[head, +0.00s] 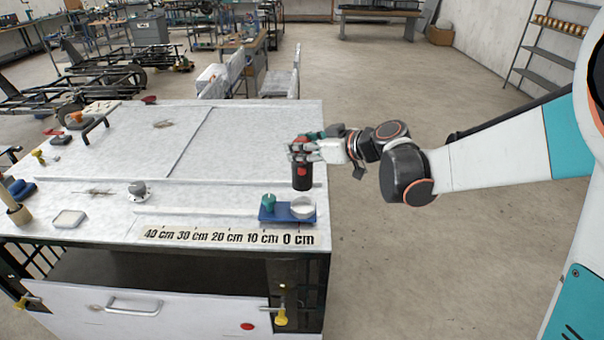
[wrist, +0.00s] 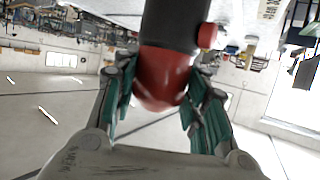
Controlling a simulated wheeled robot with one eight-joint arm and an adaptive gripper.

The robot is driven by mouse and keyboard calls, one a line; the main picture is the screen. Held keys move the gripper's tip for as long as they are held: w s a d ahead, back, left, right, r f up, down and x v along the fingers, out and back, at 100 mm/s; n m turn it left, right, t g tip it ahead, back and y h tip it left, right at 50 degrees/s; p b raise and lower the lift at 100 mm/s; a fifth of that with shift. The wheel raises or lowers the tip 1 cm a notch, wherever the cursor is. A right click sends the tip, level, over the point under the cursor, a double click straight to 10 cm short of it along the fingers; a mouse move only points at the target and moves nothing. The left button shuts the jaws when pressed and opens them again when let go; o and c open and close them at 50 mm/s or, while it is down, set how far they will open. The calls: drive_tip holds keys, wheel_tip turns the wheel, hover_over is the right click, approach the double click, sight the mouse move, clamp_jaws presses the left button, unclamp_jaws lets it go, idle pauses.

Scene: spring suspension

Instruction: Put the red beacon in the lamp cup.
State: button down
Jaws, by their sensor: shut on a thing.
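The red beacon (head: 302,179) is a dark cylinder with a red end and a small red knob on its side. It is upright in the head view, near the right edge of the white bench; I cannot tell if its base touches the bench. My gripper (head: 303,152) is shut on its red upper end. In the wrist view the red end (wrist: 163,75) is between the teal fingers of my gripper (wrist: 160,105). A white round cup (head: 302,208), seemingly the lamp cup, is on a blue holder (head: 282,220), just in front of the beacon.
A teal knob-like piece (head: 268,202) stands on the holder, left of the cup. A centimetre scale (head: 230,237) runs along the bench front. A grey round part (head: 138,190) and a small pale dish (head: 69,218) lie left. The bench middle is mostly clear.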

sight(311, 175)
wheel_tip(311, 175, down, 9)
drive_tip(key=shift+r, duration=0.1)
idle(0.4)
drive_tip(key=c, duration=1)
unclamp_jaws()
drive_tip(key=shift+o, duration=0.2)
drive_tip(key=shift+d, duration=0.1)
drive_tip(key=v, duration=1.2)
drive_tip(key=s+d+m+h, duration=0.5)
drive_tip(key=s, duration=0.7)
drive_tip(key=s+d+r+m+g+h, duration=0.1)
drive_tip(key=s+d+m+h, duration=0.4)
drive_tip(key=s, duration=0.7)
drive_tip(key=shift+d+h+b, duration=0.3)
drive_tip(key=shift+h+b, duration=0.05)
drive_tip(key=shift+h, duration=0.05)
